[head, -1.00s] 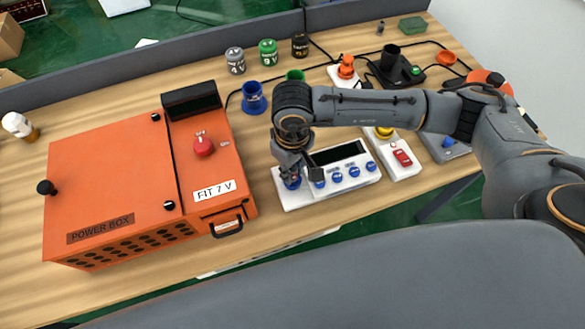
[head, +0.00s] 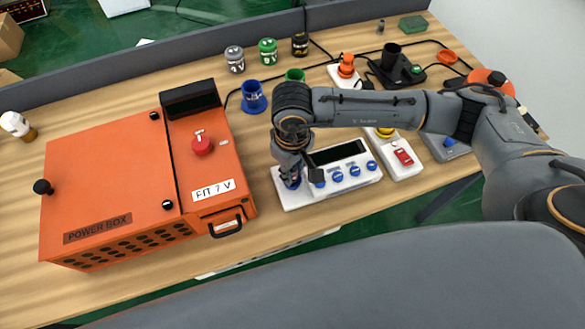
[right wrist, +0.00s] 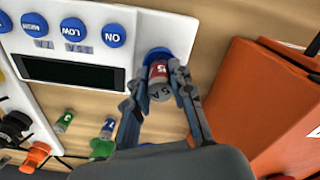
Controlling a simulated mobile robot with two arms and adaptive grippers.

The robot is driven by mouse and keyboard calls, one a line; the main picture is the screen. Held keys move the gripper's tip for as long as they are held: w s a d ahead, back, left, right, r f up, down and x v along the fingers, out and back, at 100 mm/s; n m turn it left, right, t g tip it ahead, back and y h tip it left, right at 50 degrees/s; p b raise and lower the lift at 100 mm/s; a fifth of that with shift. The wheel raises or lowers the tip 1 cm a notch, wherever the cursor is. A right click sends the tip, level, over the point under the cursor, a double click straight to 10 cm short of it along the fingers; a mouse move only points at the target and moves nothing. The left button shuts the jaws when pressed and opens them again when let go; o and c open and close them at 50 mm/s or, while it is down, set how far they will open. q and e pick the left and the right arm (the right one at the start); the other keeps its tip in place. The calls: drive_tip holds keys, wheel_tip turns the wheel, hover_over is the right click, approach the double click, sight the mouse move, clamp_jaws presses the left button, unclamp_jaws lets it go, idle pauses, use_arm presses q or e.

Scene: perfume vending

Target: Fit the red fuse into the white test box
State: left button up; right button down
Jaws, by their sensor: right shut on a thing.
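The white test box (head: 334,177) lies near the table's front edge, with a dark display, a row of blue buttons and a blue round socket at its left end. The socket (right wrist: 157,54) shows in the right wrist view. My right gripper (head: 291,178) is over that left end, its fingers pointing down. In the right wrist view my right gripper (right wrist: 159,82) is shut on the red fuse (right wrist: 158,74), a short red cylinder with a grey end. The fuse is lined up with the socket; how deep it sits is hidden. My left gripper is out of view.
The orange power box (head: 105,190), labelled FIT 7 V, stands left of the test box. A white switch box (head: 400,158) stands to the right.

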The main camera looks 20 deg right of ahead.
drive_tip(key=shift+f+b, duration=0.45)
drive_tip(key=shift+b, duration=0.05)
drive_tip(key=shift+r, duration=0.15)
drive_tip(key=shift+r+p, duration=0.45)
drive_tip(key=shift+r, duration=1.45)
drive_tip(key=s+d+r+m+b, duration=0.2)
drive_tip(key=d+r+m, duration=0.3)
drive_tip(key=d+r, duration=0.2)
drive_tip(key=shift+s+d+r+m, duration=0.15)
drive_tip(key=shift+s+m, duration=0.05)
drive_tip(key=shift+m, duration=0.1)
